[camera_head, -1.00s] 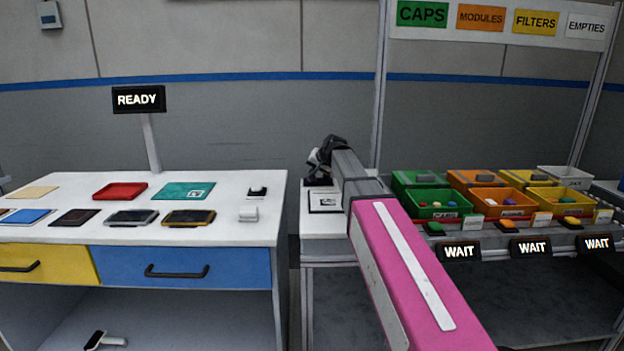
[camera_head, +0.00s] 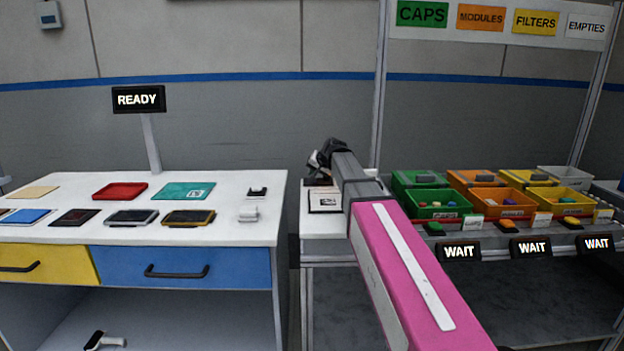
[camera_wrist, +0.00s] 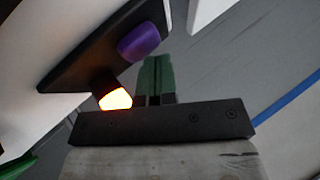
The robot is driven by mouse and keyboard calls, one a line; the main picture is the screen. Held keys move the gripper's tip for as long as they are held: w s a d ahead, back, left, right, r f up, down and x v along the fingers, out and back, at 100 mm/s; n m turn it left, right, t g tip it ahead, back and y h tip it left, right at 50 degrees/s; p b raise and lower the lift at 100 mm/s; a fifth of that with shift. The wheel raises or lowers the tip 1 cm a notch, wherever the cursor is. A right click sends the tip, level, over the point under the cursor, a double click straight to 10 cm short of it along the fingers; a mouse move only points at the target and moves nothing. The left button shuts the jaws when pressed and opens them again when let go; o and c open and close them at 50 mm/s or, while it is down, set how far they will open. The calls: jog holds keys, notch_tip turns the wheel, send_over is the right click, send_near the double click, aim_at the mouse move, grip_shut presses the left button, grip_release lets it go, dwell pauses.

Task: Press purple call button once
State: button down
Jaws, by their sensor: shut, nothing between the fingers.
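The purple call button (camera_wrist: 139,42) shows in the wrist view as a rounded knob on a dark plate (camera_wrist: 95,50). A lamp (camera_wrist: 116,99) glowing yellow-orange sits on the same plate, nearer to my gripper. My gripper (camera_wrist: 155,62) is shut and empty, its green fingers together. In the wrist view its tips lie just right of and below the button; whether they touch it I cannot tell. In the head view, my gripper end (camera_head: 318,165) is small and dark over a white stand, and I cannot make out the button there.
A white bench (camera_head: 255,222) with several devices and a READY sign (camera_head: 138,99) stands left. Bins such as the green bin (camera_head: 436,213) stand right, behind WAIT signs (camera_head: 459,252). The white stand (camera_head: 322,228) is between them. A white panel edge (camera_wrist: 205,12) is close to my fingers.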

jog(key=shift+r, duration=0.9)
jog(key=shift+r, duration=0.15)
jog(key=shift+r, duration=2.4)
